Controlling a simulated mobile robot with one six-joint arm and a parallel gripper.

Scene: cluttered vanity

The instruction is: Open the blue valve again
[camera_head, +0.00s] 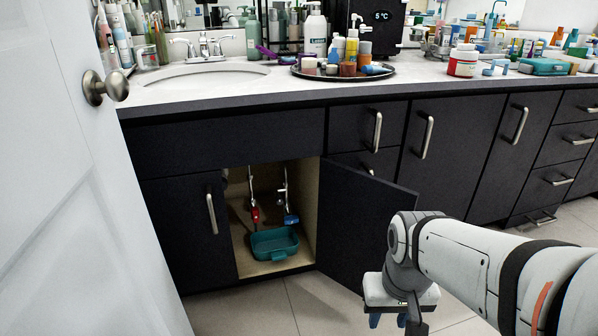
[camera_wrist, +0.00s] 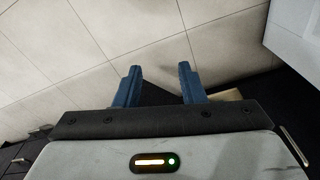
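The blue valve (camera_head: 291,219) is inside the open cabinet under the sink, on the right-hand pipe. A red valve (camera_head: 255,214) sits to its left on another pipe. The blue valve is too small to tell its handle position. My gripper (camera_head: 388,320) is outside the cabinet, to the right and in front of the open door. In the wrist view, my gripper (camera_wrist: 158,82) has its two blue fingers apart with nothing between them. The valves do not show in the wrist view.
The dark cabinet door (camera_head: 362,222) stands open between my gripper and the cabinet opening. A teal bin (camera_head: 274,243) sits on the cabinet floor below the valves. A white door (camera_head: 75,200) fills the left side. Tiled floor (camera_head: 318,304) in front is clear.

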